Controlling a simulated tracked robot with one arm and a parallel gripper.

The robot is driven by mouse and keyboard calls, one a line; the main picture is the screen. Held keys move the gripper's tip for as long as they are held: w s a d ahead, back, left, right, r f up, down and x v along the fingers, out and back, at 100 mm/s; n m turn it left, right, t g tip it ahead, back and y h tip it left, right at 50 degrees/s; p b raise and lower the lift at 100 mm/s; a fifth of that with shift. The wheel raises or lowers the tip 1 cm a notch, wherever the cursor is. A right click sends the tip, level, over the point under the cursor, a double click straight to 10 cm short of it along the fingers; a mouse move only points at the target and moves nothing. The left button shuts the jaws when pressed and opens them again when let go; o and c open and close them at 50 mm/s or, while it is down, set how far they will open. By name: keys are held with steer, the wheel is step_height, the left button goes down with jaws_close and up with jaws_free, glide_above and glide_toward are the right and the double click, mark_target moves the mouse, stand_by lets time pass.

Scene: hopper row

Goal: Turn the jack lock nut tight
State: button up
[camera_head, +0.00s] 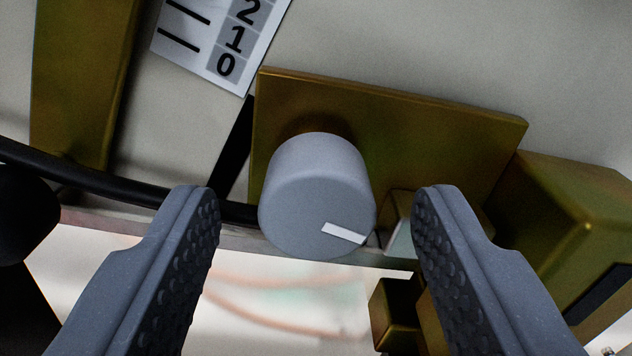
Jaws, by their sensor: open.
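A grey round knob (310,190), which looks like the jack lock nut, sticks out from a brass-coloured plate (440,130) in the middle of the view. A short white mark on its face points toward the lower right. My gripper (316,215) is open, with one studded grey finger on each side of the knob. Clear gaps show between both fingers and the knob, with the right gap about as wide as the left. In the picture the knob lies between the fingertips; I cannot tell how far ahead of them it is.
A white scale plate (222,40) with black numbers is at the upper left, beside a brass bar (80,80). A black cable (110,187) runs behind the left finger. A brass block (580,215) stands close to the right finger. A smaller brass piece (393,315) is below.

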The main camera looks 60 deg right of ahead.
steer(key=shift+w+d, duration=0.15)
steer(key=shift+d, duration=0.1)
steer(key=c, duration=1)
steer(key=shift+m+p, duration=0.65)
steer(key=shift+m, duration=0.95)
steer(key=o, duration=1)
